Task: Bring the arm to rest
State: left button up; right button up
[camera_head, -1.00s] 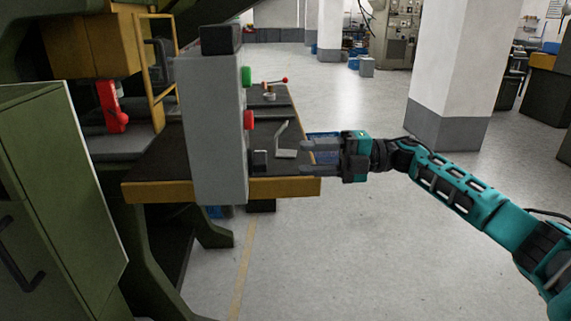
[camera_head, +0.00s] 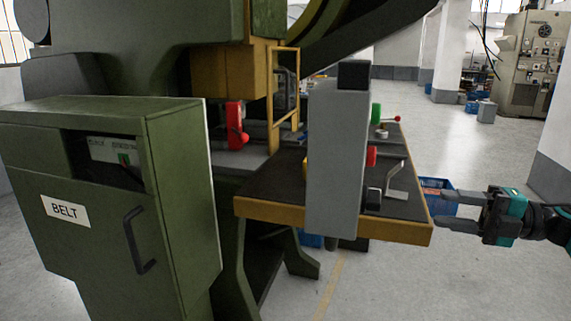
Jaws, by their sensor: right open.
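My right gripper (camera_head: 440,208) comes in from the right edge in the head view. Its two grey fingers point left and are apart, with nothing between them. The fingers are close to the right end of the machine's dark table (camera_head: 275,187), and I cannot tell whether they touch it. Only the teal and black wrist part of the right arm shows behind it. My left gripper is out of view.
A grey control box (camera_head: 335,160) with green (camera_head: 376,113) and red (camera_head: 371,155) buttons stands at the table's front. A green cabinet (camera_head: 180,190) marked BELT is at left. A blue crate (camera_head: 438,185) is behind the gripper. The floor at lower right is clear.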

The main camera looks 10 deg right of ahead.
jog(key=s+a+f+m+t+h, duration=0.1)
jog(key=a+f+m+t+h, duration=0.2)
jog(key=a+f+m+t, duration=0.4)
jog(key=a+f+m+t+h, duration=0.2)
jog(key=a+f+m+h, duration=0.25)
jog(key=f+m, duration=0.6)
jog(key=s+a+f+m+g+h, duration=0.3)
jog(key=s+a+f+m, duration=0.1)
jog(key=s+f, duration=0.4)
jog(key=s+a+f+m+g+h, duration=0.3)
jog(key=s+f+m, duration=0.3)
jog(key=s+f, duration=0.3)
jog(key=shift+a+f+h, duration=0.3)
jog(key=shift+a+h, duration=0.15)
jog(key=shift+a, duration=0.25)
